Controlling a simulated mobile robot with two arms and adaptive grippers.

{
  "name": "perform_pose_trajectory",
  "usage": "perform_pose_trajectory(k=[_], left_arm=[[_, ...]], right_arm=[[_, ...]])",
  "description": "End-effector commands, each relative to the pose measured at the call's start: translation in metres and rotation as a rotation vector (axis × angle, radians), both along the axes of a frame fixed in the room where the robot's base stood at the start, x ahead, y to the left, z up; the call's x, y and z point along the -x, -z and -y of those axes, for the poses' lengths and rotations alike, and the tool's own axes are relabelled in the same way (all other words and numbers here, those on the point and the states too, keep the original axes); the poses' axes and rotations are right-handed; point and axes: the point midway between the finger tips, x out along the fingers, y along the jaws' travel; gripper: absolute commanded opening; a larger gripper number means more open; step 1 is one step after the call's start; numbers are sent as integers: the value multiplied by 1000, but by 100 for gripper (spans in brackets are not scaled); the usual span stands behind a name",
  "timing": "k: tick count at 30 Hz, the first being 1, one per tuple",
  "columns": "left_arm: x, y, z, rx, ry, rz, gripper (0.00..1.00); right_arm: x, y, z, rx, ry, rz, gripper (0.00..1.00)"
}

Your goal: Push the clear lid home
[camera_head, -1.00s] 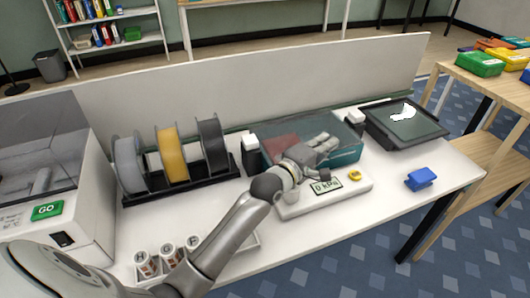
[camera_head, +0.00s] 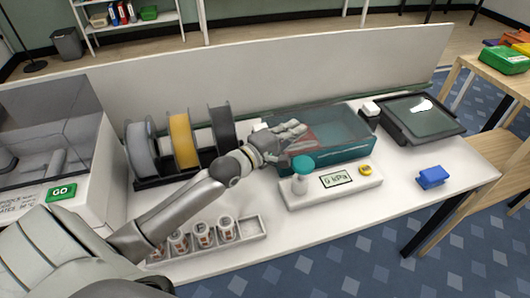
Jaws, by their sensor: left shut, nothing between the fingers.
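A teal box (camera_head: 345,153) stands near the back of the white table, with a clear lid (camera_head: 335,117) over its top. Something dark red shows through the lid. Whether the lid sits fully down all round I cannot tell. My left gripper (camera_head: 298,130) is shut and empty, over the left part of the lid. Its fingers point right; whether they touch the lid is unclear. The gripper and wrist hide the box's left end. My right gripper is not in view.
In front of the box is a white panel (camera_head: 345,192) with a green-topped knob (camera_head: 302,163), a "0 kPa" display (camera_head: 338,179) and a yellow button (camera_head: 365,170). Spools (camera_head: 182,141) stand left, a tablet (camera_head: 420,116) right, a blue block (camera_head: 432,177) front right, and a tray of cups (camera_head: 248,230) in front.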

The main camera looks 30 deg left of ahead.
Motion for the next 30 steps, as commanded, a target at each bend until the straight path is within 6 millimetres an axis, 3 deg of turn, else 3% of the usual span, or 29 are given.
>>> perform_pose_trajectory(k=[13, 24, 30], left_arm=[[44, -1, -80, -8, 1, -4, 0], [42, 80, -77, 0, 0, 0, 0], [40, 98, -74, 3, 1, 3, 0]], right_arm=[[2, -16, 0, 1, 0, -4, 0], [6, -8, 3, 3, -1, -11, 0], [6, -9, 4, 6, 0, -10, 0]])
